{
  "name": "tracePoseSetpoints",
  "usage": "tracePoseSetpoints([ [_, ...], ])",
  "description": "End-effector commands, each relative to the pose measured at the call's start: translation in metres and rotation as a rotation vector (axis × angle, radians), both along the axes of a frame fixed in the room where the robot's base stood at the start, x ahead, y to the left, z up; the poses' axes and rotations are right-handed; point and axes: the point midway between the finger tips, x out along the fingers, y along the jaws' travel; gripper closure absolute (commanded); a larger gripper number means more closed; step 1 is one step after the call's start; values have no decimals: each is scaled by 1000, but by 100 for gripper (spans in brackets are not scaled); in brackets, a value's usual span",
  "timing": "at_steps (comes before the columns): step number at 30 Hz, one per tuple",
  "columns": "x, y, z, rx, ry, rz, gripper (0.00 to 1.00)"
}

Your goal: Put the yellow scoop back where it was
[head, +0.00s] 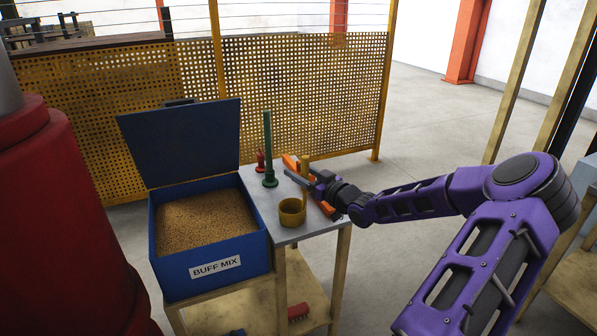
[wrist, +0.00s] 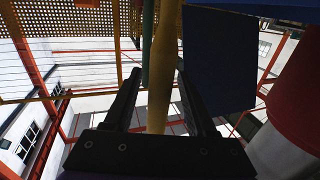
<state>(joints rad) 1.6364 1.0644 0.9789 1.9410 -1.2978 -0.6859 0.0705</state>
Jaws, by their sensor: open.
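The yellow scoop (head: 292,212) stands on the grey tabletop, its round cup at the bottom and its handle pointing up. My gripper (head: 302,180) is open at the scoop's handle, above the cup. In the wrist view, the yellow handle (wrist: 164,60) runs between the two dark fingers of my gripper (wrist: 158,75), with gaps at the sides. A green post (head: 268,148) on a round base stands behind and left of the scoop.
A blue bin (head: 210,265) labelled BUFF MIX, full of tan grains, stands left with its lid open. A small red object (head: 261,160) and an orange object (head: 290,163) are at the table's back. A yellow mesh fence (head: 300,90) stands behind.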

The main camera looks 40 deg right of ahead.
Motion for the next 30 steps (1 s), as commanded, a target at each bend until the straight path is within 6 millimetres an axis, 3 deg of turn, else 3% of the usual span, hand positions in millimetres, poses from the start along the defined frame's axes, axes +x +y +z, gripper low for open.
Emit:
tracePoseSetpoints([
  [9,-66,-6,1,-3,3,-4,43],
  [15,-99,-8,1,-2,1,-2,43],
  [21,-113,-8,0,0,0,0,43],
  [30,-114,-8,0,0,0,0,43],
])
